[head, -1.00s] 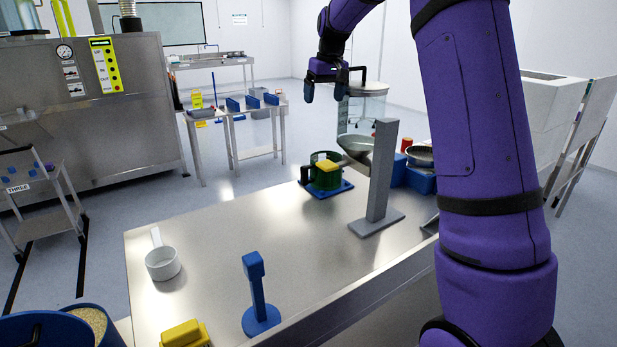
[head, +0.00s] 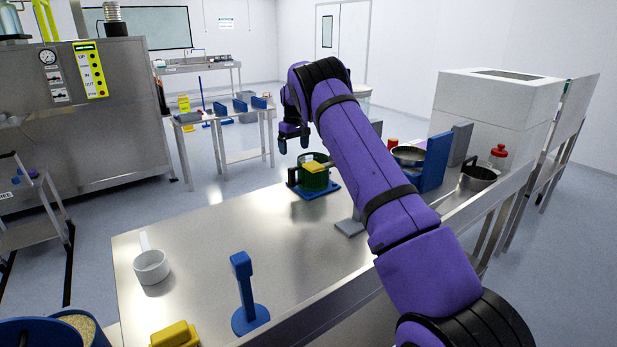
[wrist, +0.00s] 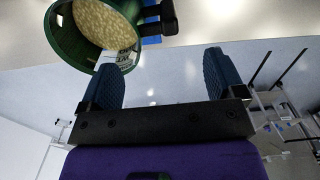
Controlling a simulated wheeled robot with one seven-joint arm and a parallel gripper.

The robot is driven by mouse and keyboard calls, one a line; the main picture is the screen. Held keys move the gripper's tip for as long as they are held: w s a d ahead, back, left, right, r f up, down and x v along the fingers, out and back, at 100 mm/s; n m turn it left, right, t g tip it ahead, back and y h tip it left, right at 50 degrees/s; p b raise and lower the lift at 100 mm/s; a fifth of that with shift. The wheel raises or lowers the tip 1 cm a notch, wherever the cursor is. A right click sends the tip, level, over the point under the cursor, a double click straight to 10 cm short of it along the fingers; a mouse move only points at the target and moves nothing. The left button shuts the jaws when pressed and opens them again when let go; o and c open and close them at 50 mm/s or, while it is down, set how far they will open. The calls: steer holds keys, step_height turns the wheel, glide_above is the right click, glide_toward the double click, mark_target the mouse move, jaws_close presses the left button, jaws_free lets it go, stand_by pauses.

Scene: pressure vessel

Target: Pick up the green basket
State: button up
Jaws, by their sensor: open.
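The green basket (head: 316,183) stands on a blue base (head: 318,194) at the far end of the steel table, with a yellow patch at its top. Its dark handle sticks out to the left. In the wrist view the basket (wrist: 64,48) is at the upper left, with pale grainy contents and a dark handle (wrist: 160,18) near the top middle. My gripper (head: 293,142) is above and slightly left of the basket in the head view, apart from it. Its two blue fingers are spread with nothing between them, as the wrist view (wrist: 163,78) shows.
The steel table (head: 205,245) is clear in the middle. A white scoop (head: 151,267), a blue stand (head: 248,295) and a yellow block (head: 175,335) are on its near part. A grey stand (head: 350,227), partly hidden by my arm, is right of the basket.

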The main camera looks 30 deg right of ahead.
mark_target(294, 171)
steer(key=f, duration=1.1)
steer(key=shift+w+d, duration=0.1)
steer(key=shift+w, duration=0.1)
steer(key=shift+c, duration=0.4)
steer(key=shift+r, duration=0.1)
steer(key=c, duration=1.1)
